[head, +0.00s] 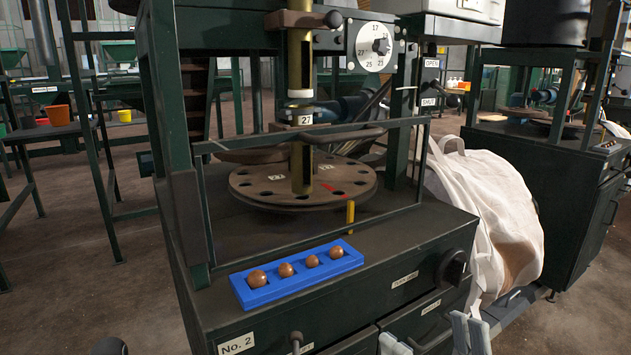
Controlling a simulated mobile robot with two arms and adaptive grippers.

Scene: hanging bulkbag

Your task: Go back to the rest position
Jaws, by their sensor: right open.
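My right gripper (430,335) shows at the bottom edge, right of centre. Its pale grey fingers are spread apart with nothing seen between them, in front of the machine's lower drawers. Most of the gripper is cut off by the frame. My left gripper is not in view.
A blue tray (289,289) with several brown balls lies on the machine's front ledge. Behind it is a round plate with holes (235,183). A black knob (453,267) sticks out in front. A second machine (560,200) stands right. Floor (80,270) is open at left.

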